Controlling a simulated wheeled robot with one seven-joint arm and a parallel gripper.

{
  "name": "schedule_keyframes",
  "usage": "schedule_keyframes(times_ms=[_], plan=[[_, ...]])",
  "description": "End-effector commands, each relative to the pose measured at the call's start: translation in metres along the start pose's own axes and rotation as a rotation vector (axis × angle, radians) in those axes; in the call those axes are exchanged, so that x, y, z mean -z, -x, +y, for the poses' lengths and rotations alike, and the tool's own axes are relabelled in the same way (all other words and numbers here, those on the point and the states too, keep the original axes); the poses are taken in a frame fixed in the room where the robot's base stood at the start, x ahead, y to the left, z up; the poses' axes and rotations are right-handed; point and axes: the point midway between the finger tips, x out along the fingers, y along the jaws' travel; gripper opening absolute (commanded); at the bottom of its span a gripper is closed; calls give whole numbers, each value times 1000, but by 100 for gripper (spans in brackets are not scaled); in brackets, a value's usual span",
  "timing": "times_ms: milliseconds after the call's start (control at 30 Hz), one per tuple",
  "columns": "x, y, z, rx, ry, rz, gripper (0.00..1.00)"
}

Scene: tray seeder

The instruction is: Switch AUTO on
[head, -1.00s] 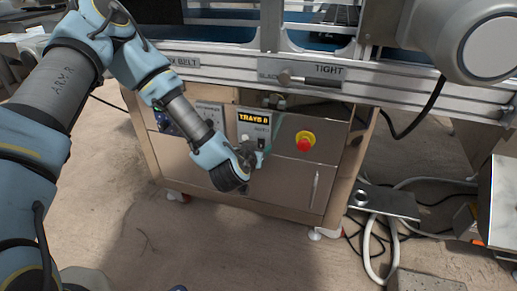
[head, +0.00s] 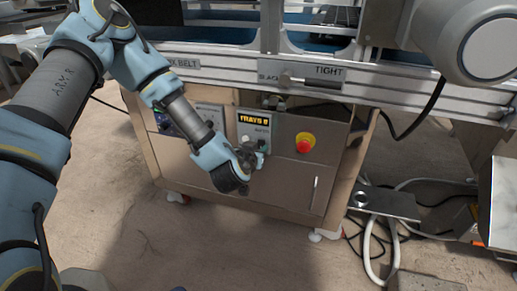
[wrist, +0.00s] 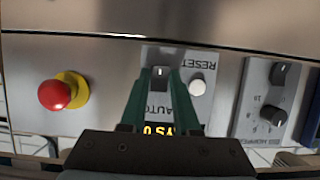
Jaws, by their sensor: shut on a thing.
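The AUTO switch (wrist: 159,78) is a small black knob on a grey control panel (wrist: 182,64), and the panel shows upside down in the wrist view. My gripper (wrist: 160,76) has its two green fingers on either side of the knob, shut on it. In the head view my gripper (head: 258,152) is at the lower part of the panel (head: 246,131), below the yellow TRAYS display (head: 254,121), and hides most of the switch. Whether the switch is on or off is hard to tell.
A white RESET button (wrist: 197,87) sits close beside the fingers. A red emergency stop (head: 305,142) on a yellow base is to the right on the cabinet. A panel with black knobs (wrist: 273,113) is on the other side. A metal rail (head: 330,85) runs above.

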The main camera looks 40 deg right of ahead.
Motion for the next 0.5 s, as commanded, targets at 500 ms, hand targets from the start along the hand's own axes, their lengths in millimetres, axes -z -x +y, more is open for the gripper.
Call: schedule_keyframes(times_ms=[500], plan=[[-12,-5,0,2,-4,183,0]])
